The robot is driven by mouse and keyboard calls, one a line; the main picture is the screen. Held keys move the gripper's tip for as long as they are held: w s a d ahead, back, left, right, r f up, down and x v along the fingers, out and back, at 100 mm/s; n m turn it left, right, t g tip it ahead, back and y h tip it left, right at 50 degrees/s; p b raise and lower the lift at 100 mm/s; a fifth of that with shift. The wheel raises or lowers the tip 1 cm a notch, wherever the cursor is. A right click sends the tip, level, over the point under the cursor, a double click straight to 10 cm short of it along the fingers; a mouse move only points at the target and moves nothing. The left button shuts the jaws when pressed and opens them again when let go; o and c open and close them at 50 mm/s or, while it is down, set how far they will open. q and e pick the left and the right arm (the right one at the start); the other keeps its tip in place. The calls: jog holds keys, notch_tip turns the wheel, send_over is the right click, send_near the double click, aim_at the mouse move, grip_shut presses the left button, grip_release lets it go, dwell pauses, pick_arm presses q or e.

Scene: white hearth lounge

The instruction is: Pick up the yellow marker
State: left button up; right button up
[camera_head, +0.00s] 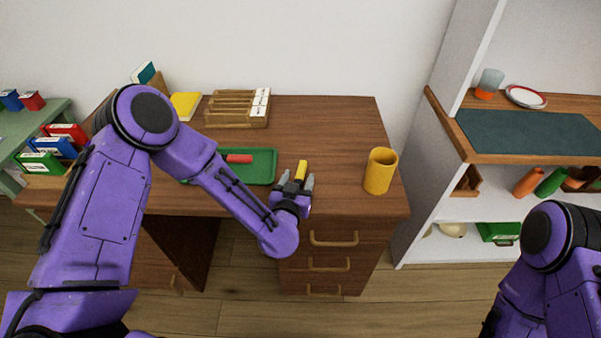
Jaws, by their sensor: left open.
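The yellow marker (301,170) is on the brown desk, right of the green tray (262,166). My left gripper (297,181) is at the marker's near end, with its fingers open on either side of it. Whether the fingers touch the marker cannot be told. The marker's near end is partly hidden by the gripper. My right arm shows at the lower right, but its gripper is not visible.
A yellow cup (380,171) stands right of the marker on the desk (335,130). A red marker (239,158) lies in the green tray. A wooden organizer (232,108) and a yellow notebook (186,105) are at the back. A shelf unit (440,150) stands to the right.

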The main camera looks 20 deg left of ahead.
pick_arm(q)
jog(key=shift+w+a+f, duration=0.1)
jog(key=shift+w, duration=0.35)
jog(key=c, duration=1)
jog(key=shift+c, duration=0.3)
